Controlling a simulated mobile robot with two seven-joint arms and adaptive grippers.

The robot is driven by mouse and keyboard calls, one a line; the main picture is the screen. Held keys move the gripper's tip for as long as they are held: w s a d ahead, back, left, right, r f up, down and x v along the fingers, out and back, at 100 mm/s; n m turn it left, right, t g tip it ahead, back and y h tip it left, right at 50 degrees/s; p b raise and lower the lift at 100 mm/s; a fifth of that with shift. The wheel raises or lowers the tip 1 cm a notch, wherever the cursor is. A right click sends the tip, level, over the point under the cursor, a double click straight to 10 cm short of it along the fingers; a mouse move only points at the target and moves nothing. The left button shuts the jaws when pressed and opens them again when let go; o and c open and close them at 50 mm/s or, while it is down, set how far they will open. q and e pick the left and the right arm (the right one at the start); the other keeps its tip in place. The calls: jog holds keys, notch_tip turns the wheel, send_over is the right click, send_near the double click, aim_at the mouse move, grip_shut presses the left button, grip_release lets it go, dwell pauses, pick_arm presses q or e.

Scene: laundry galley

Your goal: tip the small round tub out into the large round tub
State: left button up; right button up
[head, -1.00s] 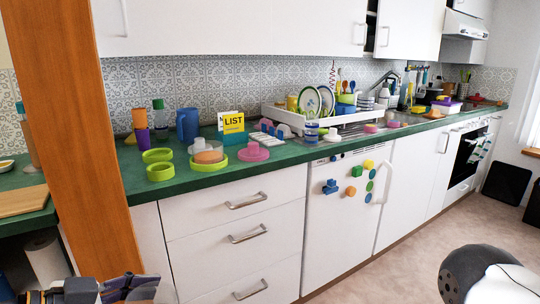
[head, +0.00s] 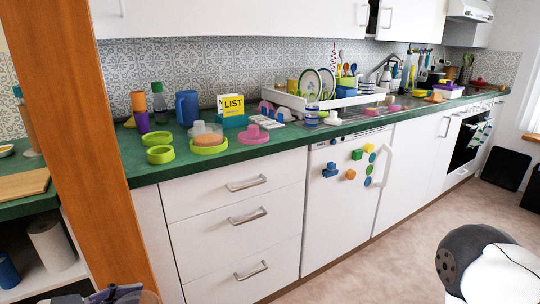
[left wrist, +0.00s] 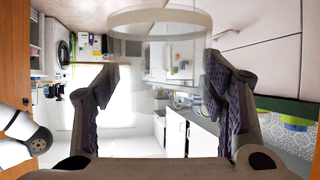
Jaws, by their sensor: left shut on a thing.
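My left gripper (left wrist: 160,82) is shut on a clear round tub (left wrist: 160,22); its pale rim and see-through wall show between the fingers in the left wrist view. I cannot make out any contents. In the head view only the top of my left gripper (head: 115,294) and a sliver of the clear tub (head: 149,297) show at the bottom edge, well in front of the counter. On the counter stand a clear round vessel (head: 206,128) with an orange thing and green round pieces at its base. I cannot tell which piece is the large tub. My right gripper is not in view.
Two green round pieces (head: 160,154) and a pink knobbed piece (head: 254,135) sit near the green counter's (head: 180,169) front edge. A wooden post (head: 81,150) stands at left.

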pick_arm(q)
jog(key=s+d+r+m+g+h, duration=0.1)
jog(key=s+d+r+m, duration=0.1)
jog(key=d+r, duration=0.2)
jog(key=shift+s+r+p, duration=0.15)
jog(key=shift+r+p, duration=0.2)
jog(key=shift+r, duration=0.05)
jog(key=shift+d, duration=0.15)
